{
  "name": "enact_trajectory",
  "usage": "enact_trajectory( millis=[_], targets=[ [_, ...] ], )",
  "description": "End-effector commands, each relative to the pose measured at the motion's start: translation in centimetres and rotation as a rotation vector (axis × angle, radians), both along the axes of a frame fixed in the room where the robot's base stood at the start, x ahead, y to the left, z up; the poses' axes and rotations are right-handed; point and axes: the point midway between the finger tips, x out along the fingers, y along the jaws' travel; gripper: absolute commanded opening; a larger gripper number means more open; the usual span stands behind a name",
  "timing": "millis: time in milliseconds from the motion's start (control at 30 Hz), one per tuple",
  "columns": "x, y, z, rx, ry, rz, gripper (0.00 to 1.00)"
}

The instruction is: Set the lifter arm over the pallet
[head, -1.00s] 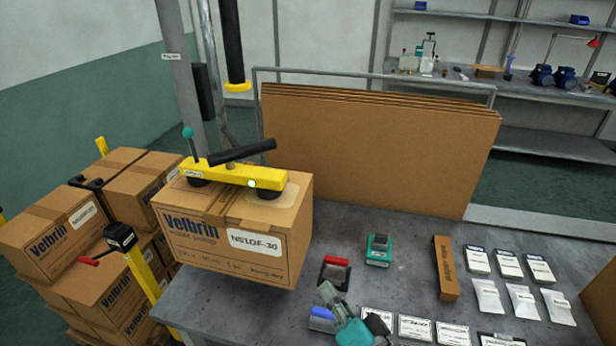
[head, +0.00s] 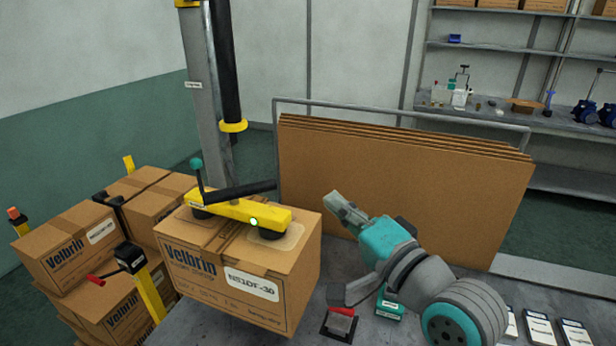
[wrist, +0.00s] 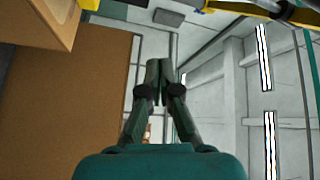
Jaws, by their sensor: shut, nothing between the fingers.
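The lifter arm ends in a yellow vacuum head (head: 240,211) with a black handle bar and a teal-knobbed lever (head: 197,168); a green light shows on it. The head sits on top of a Velbrin carton (head: 235,270) at the table's left part. The pallet itself is hidden under stacked cartons (head: 75,245) at the left. My gripper (head: 338,200) is shut and empty, raised in front of the cardboard sheets and to the right of the lifter head, apart from it. The wrist view shows its fingers (wrist: 159,68) together.
A grey column (head: 208,90) with a black hanging tube (head: 225,70) stands behind the carton. Cardboard sheets (head: 400,185) lean in a rack at the back. A red-handled clamp (head: 128,258) on a yellow post stands by the stack. Packets lie on the table (head: 190,325) at right.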

Motion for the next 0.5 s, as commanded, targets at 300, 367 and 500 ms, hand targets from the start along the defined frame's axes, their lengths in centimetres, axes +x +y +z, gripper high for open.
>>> enact_trajectory(
  millis=[300,367,500],
  targets=[
    [0.0,0.6,1.8,0.010,0.002,0.029,0.00],
    [0.0,0.6,1.8,0.010,0.002,0.029,0.00],
    [0.0,0.5,1.8,0.010,0.002,0.028,0.00]
  ],
)
